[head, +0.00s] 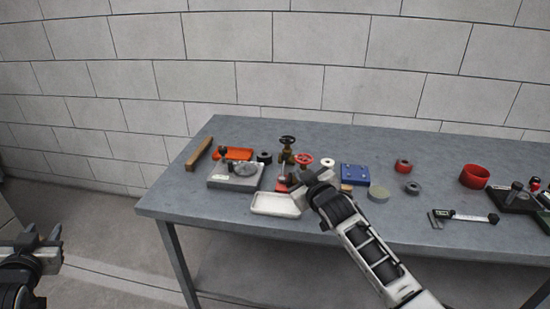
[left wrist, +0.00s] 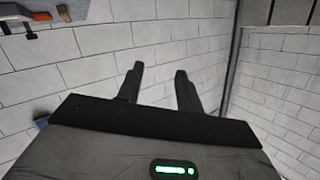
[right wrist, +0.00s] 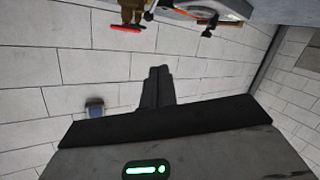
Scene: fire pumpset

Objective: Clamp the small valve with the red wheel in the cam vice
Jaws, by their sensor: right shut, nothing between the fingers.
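The small valve's red wheel (head: 304,158) shows near the middle of the table, beside a brassy valve with a black wheel (head: 288,141). A red wheel, seen edge-on, also shows at the top of the right wrist view (right wrist: 126,27). A small red fixture with a thin lever (head: 282,187) is partly hidden by my right gripper; I cannot tell whether it is the cam vice. My right gripper (head: 293,179) is shut and empty, in front of the valves in the head view. My left gripper (head: 43,232) is open and empty, off the table's left side.
A white tray (head: 275,211) is at the front edge.

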